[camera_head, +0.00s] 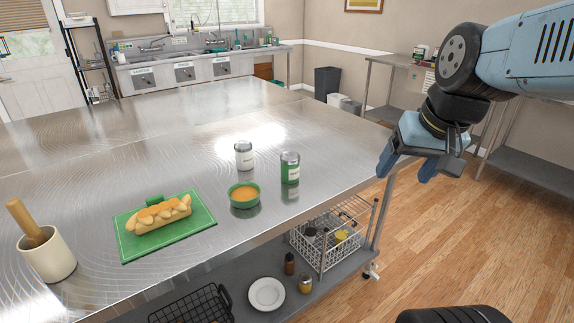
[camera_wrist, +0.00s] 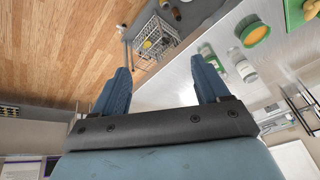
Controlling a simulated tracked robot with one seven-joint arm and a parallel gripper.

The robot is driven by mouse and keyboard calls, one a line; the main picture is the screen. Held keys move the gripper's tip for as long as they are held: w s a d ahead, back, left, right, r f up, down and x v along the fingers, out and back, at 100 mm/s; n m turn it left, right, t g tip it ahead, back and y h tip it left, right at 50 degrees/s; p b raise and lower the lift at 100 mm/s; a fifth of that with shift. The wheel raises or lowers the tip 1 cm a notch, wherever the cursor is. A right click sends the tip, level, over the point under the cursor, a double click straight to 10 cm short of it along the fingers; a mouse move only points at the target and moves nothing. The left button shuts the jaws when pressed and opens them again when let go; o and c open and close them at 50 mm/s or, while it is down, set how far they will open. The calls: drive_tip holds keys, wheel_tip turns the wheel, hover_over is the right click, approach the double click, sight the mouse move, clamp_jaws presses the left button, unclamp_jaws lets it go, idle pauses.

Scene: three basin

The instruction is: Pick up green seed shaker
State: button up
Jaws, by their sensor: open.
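The green seed shaker (camera_head: 290,168) stands upright on the steel table, with a silver top and a green and white body. In the wrist view, the green shaker (camera_wrist: 211,58) appears near the right finger, partly hidden behind it. A white shaker (camera_head: 244,155) stands to its left and slightly farther back. My gripper (camera_head: 408,165) is open and empty, off to the right of the table's edge and apart from the shaker. Its two fingers also show spread in the wrist view (camera_wrist: 162,90).
A green bowl of orange contents (camera_head: 245,196) stands left of the green shaker. A green board (camera_head: 128,241) with bread and a mortar with pestle (camera_head: 47,257) are farther left. A wire basket (camera_head: 328,245) sits on the lower shelf. The table (camera_head: 190,120) is clear behind the shakers.

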drive_tip(key=shift+o, duration=1.4)
drive_tip(key=w+a+f+m+g+y, duration=0.4)
drive_tip(key=w+a+f+y, duration=0.1)
drive_tip(key=a+f, duration=0.2)
drive_tip(key=shift+w+a, duration=0.2)
drive_tip(key=m+t+y, duration=0.9)
drive_tip(key=m+y, duration=0.1)
drive_tip(key=m, duration=0.9)
approach(298, 169)
drive_tip(key=shift+s+d+r, duration=0.2)
drive_tip(key=shift+d, duration=0.25)
drive_tip(key=shift+w+f, duration=0.1)
drive_tip(key=shift+w, duration=0.05)
drive_tip(key=shift+h, duration=0.3)
drive_tip(key=shift+x, duration=6.8)
